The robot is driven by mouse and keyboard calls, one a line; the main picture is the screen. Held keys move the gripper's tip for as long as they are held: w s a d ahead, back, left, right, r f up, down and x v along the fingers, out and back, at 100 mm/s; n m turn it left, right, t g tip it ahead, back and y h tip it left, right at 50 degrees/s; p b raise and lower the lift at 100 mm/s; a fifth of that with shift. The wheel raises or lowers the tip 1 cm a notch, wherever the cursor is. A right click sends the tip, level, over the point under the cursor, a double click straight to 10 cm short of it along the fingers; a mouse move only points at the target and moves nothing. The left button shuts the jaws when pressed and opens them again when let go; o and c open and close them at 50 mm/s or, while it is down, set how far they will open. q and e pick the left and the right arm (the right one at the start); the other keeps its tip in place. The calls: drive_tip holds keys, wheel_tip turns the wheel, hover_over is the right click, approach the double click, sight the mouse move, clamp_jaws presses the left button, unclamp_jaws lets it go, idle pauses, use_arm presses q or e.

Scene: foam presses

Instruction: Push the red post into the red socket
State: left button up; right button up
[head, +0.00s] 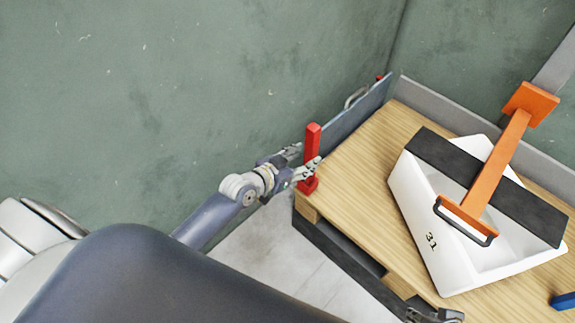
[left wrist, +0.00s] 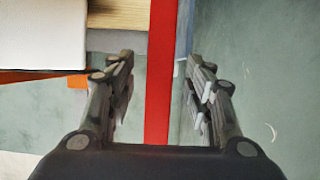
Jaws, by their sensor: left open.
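The red post (head: 313,145) stands upright at the near left corner of the wooden pallet. A wider red piece (head: 308,186) lies at its foot; it looks like the red socket, but I cannot tell how deep the post sits in it. My left gripper (head: 305,160) is at the post's lower half, with its fingers open on either side. In the left wrist view the red post (left wrist: 161,75) runs between the two fingers, with a gap on each side. Part of my right gripper (head: 436,316) shows at the bottom edge; its fingers are not clear.
A white box (head: 428,222) marked 31, with a dark strip and an orange arm (head: 495,160) across it, stands on the pallet (head: 350,165). A grey-blue panel (head: 355,115) runs behind the post. A blue piece (head: 563,301) lies at the right.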

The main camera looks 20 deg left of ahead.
use_arm(q)
drive_tip(key=v, duration=0.8)
drive_tip(key=shift+r, duration=0.1)
